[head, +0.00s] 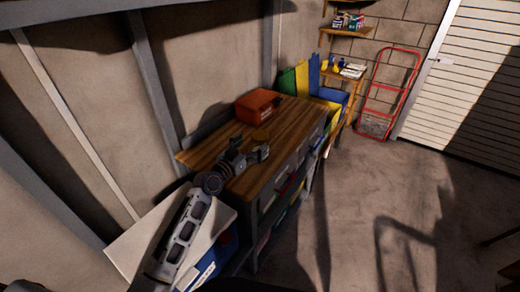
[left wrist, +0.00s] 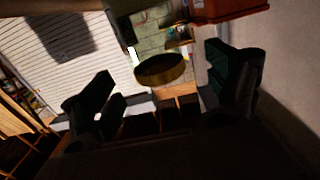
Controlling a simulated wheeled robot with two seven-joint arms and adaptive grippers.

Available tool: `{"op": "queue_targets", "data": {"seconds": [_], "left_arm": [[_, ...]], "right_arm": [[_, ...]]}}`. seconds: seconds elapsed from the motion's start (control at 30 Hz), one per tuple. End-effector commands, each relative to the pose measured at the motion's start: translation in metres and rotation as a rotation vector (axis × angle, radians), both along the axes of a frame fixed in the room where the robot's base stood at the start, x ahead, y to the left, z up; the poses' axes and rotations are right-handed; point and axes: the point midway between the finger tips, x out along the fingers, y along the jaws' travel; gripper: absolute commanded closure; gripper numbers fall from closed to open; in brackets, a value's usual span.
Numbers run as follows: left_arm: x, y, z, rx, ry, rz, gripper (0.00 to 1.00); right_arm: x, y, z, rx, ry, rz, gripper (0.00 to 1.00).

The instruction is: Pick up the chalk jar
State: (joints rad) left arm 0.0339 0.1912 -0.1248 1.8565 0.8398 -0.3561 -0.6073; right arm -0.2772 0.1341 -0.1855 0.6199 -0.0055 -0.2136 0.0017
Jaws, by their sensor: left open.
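In the left wrist view the same brown disc (left wrist: 160,70) appears between the two dark fingers. My left gripper (head: 262,152) is open over the bench top, and its fingers (left wrist: 163,82) stand apart on either side of the disc in the picture. I cannot tell how deep the jar sits between them or whether they touch it. The jar's body is mostly hidden. My right gripper is not in view.
The workbench (head: 213,152) stands along the wall. An orange-red box (head: 257,105) sits behind the jar; it also shows in the left wrist view (left wrist: 228,8). Beyond are coloured bins (head: 330,92), shelves and a red hand truck (head: 388,92). The floor (head: 350,200) to the right is open.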

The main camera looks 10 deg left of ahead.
Motion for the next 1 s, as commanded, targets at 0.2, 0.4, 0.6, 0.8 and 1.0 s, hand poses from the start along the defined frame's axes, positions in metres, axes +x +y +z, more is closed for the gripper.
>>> {"op": "queue_targets", "data": {"seconds": [0.2, 0.4, 0.6, 0.8, 1.0], "left_arm": [[0.005, -0.003, 0.0, -0.001, -0.001, -0.001, 0.12], [0.005, -0.003, 0.0, -0.001, 0.0, -0.001, 0.12], [0.008, -0.004, 0.0, -0.002, 0.001, -0.001, 0.12], [0.021, -0.011, 0.002, -0.003, 0.0, -0.001, 0.12], [0.038, -0.019, 0.002, -0.002, 0.0, 0.0, 0.12]], "right_arm": [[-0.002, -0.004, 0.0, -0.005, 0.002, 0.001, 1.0], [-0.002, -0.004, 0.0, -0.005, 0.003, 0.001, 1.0], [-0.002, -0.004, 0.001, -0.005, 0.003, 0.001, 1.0], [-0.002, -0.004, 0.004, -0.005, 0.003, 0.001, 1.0], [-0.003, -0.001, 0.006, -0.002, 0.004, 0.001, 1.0]]}}
